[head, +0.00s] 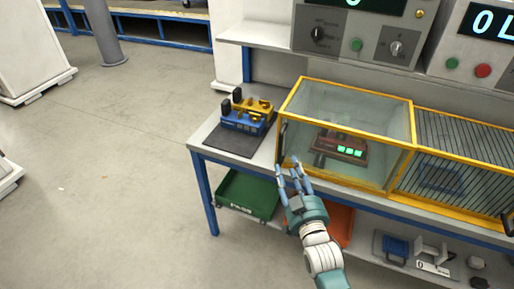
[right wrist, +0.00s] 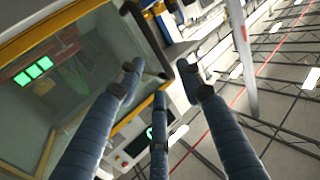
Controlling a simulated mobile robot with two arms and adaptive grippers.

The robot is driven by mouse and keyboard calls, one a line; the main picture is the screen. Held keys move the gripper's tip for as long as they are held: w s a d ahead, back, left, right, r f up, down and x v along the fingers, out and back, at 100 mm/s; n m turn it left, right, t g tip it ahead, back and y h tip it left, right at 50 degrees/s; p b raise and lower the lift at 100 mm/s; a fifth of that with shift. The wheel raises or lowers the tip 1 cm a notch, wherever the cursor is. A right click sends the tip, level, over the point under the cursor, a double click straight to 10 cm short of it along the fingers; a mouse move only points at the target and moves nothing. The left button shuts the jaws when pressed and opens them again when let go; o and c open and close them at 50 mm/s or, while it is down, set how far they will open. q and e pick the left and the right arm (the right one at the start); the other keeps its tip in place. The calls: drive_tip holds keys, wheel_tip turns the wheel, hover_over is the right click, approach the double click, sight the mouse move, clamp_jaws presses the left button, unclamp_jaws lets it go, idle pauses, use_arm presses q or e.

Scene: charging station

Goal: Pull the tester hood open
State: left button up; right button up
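The tester hood (head: 345,105) is a clear box with a yellow frame on the bench. A red device with green lit squares shows through its panes. A black upright handle (head: 283,138) is on the hood's left front edge; it also shows in the right wrist view (right wrist: 146,38). My right gripper (head: 293,172) is just below the handle in the head view. Its blue fingers (right wrist: 160,80) are spread, with the handle's end close to the fingertips in the right wrist view. I cannot tell whether they touch it. My left gripper is not in view.
A yellow-framed barred guard (head: 462,150) adjoins the hood on the right. Blue and yellow devices (head: 247,113) stand on a dark mat at the bench's left end. A green bin (head: 248,195) sits on the lower shelf.

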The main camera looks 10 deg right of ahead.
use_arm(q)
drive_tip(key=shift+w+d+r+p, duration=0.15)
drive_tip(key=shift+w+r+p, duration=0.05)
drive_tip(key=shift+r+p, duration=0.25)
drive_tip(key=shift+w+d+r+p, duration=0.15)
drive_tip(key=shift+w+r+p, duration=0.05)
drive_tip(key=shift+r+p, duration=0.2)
use_arm(e)
drive_tip(key=shift+w+d, duration=0.2)
drive_tip(key=shift+w, duration=5.15)
clamp_jaws()
